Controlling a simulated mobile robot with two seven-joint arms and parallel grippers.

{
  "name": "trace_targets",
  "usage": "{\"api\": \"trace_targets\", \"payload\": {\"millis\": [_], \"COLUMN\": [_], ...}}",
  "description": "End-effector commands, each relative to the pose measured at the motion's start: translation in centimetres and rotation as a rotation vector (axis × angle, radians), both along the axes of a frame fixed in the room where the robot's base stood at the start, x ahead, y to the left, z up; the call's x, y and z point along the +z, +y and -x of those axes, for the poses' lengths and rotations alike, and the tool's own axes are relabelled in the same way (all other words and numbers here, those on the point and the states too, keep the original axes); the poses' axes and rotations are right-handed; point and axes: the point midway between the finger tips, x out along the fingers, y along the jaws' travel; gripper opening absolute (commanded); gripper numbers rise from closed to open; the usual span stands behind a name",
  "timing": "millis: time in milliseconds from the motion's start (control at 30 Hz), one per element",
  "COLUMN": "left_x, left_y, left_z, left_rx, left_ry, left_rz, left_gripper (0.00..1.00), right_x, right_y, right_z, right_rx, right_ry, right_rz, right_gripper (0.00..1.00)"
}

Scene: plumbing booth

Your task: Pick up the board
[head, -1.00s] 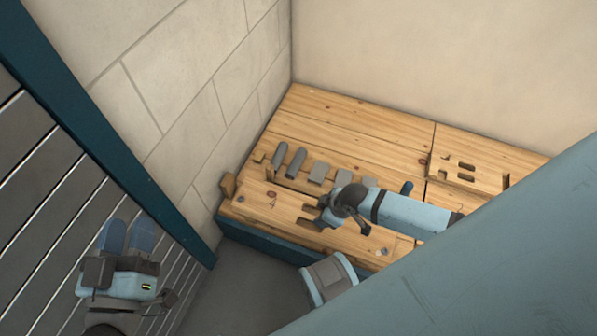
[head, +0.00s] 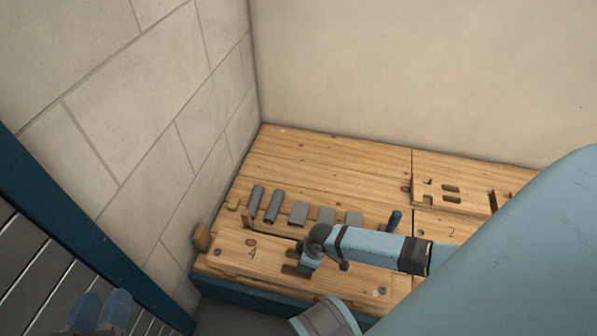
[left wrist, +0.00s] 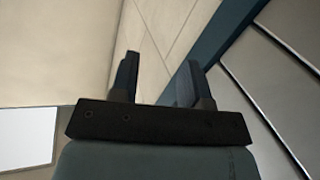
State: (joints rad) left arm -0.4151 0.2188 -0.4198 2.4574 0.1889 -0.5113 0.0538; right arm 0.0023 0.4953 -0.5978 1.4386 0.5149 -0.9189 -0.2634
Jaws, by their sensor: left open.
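Wooden boards lie flat on the bench in the head view. One board marked 4 (head: 225,254) lies at the front left, with slots partly hidden by a light blue and dark item. Another marked 2 (head: 460,222) lies to the right, partly behind a large blue shape. I cannot tell which is the task's board. My left gripper (head: 102,305) is low at the left, well away from the boards. Its two fingers stand apart and empty in the left wrist view (left wrist: 157,82). My right gripper cannot be made out.
The light blue and dark item (head: 375,247) lies across the bench front. Several grey pieces (head: 299,212) sit in a row behind board 4. A block wall (head: 150,110) borders the left; slatted panelling (head: 35,270) is near the left gripper. The bench's back left is clear.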

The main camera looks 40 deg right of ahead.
Motion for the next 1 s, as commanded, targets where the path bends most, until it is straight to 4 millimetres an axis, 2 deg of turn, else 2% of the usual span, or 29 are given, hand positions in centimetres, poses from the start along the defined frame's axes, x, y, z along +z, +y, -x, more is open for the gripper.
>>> {"api": "trace_targets", "payload": {"millis": [67, 267, 533, 567, 767, 800, 1000], "left_x": [-1.5, -1.4, -0.8, -0.8, -0.8, -0.8, -0.7], "left_y": [0.0, 0.7, 0.8, 0.8, 0.8, 0.8, 0.7], "left_z": [0.0, -1.2, -1.4, -1.4, -1.4, -1.4, -1.4], "left_rx": [-0.01, -0.006, -0.004, -0.004, -0.004, -0.004, -0.004], "left_ry": [0.025, -0.099, -0.128, -0.127, -0.128, -0.128, -0.129], "left_rz": [-0.016, -0.09, -0.105, -0.104, -0.104, -0.104, -0.103], "left_gripper": [0.43, 0.43, 0.43, 0.43, 0.43, 0.43, 0.43], "right_x": [-1.3, -4.1, -4.2, -4.2, -4.2, -4.2, -4.1], "right_y": [0.4, 0.9, 1.0, 1.0, 1.0, 1.0, 1.0], "right_z": [-0.5, -1.4, -1.5, -1.5, -1.5, -1.5, -1.6], "right_rx": [-0.001, -0.001, 0.0, 0.0, 0.0, 0.0, 0.0], "right_ry": [0.0, 0.0, 0.0, 0.0, 0.0, 0.0, -0.002], "right_rz": [-0.002, 0.0, 0.0, 0.0, 0.0, 0.0, -0.001], "right_gripper": [0.53, 0.53, 0.53, 0.49, 0.03, 0.0, 0.0]}}
